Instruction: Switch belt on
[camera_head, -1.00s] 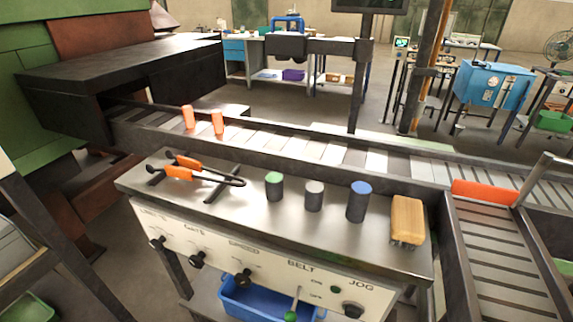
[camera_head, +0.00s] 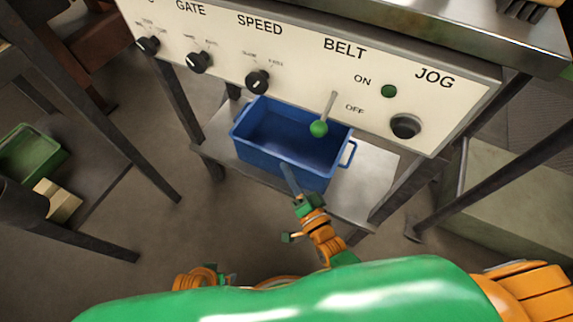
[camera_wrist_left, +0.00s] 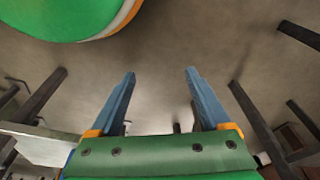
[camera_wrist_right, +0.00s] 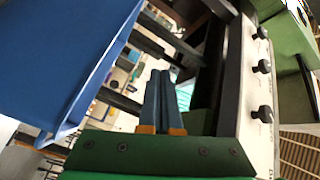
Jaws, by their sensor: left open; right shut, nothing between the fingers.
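The belt lever, a thin metal stick with a green ball end (camera_head: 319,128), hangs down from the cream control panel (camera_head: 300,60) below the word BELT. Its ball end is beside the OFF label. The small round green lamp (camera_head: 389,91) sits right of ON. My right gripper (camera_head: 288,172) is shut and empty, below the lever and in front of the blue bin, apart from the lever. Its closed fingers (camera_wrist_right: 160,92) show in the right wrist view, with the panel to the right. My left gripper (camera_wrist_left: 160,75) is open and empty over bare floor in the left wrist view.
The blue bin (camera_head: 262,148) stands on a low shelf (camera_head: 373,183) under the panel. Knobs for gate (camera_head: 197,63) and speed (camera_head: 257,82) lie left of the lever, the jog button (camera_head: 405,126) right. Table legs flank the bin. A green crate (camera_head: 28,150) is at left.

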